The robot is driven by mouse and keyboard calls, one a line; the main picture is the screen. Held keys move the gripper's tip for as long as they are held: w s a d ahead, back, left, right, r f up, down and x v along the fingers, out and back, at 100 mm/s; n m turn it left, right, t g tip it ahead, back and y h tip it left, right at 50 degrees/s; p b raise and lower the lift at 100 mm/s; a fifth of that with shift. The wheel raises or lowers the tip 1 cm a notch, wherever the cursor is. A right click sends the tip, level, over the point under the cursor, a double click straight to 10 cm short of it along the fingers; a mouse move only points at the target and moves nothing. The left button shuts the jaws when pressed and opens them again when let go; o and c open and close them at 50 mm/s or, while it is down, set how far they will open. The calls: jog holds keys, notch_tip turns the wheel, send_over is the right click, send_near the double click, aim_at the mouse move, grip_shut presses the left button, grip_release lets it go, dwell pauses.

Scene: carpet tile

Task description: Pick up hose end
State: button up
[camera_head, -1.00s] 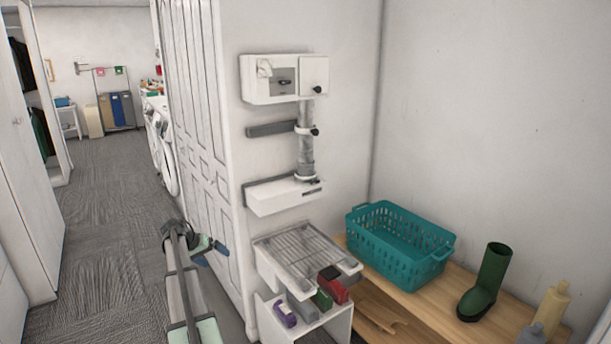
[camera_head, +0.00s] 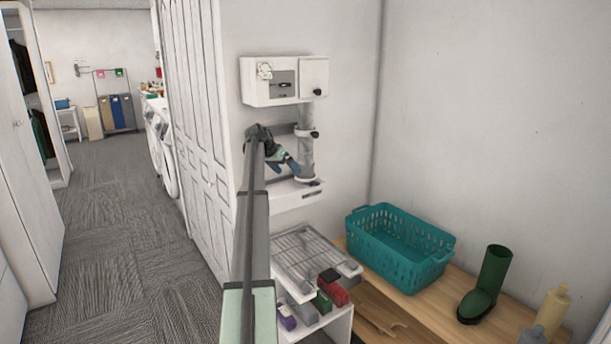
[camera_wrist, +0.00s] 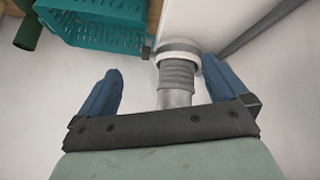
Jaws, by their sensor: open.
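The grey corrugated hose (camera_head: 306,155) stands upright against the wall, with a white collar near its top and its lower end at a white ledge (camera_head: 292,194). In the wrist view the hose (camera_wrist: 177,76) runs between my blue fingers, with a white and grey collar (camera_wrist: 179,48) beyond them. My gripper (camera_head: 285,162) is open just left of the hose's lower part in the head view; it also shows in the wrist view (camera_wrist: 161,70). A gap shows between the hose and the left finger. The right finger is closer to the hose; contact is unclear.
A white wall box (camera_head: 285,80) is above the hose. A wire rack (camera_head: 305,258) and a shelf with small packages are below. A teal basket (camera_head: 400,250) and green boot (camera_head: 488,285) stand on a wooden bench to the right.

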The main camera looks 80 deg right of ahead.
notch_tip(320, 180, up, 3)
jog(key=m+t, duration=0.2)
send_over(305, 164)
jog(key=w+a, duration=0.2)
jog(key=a, duration=0.1)
jog(key=shift+s+d+f, duration=0.1)
jog(key=shift+d+f, duration=0.05)
jog(key=shift+d, duration=0.2)
jog(key=shift+x, duration=3.6)
jog(key=c, duration=0.9)
jog(key=shift+c, duration=0.4)
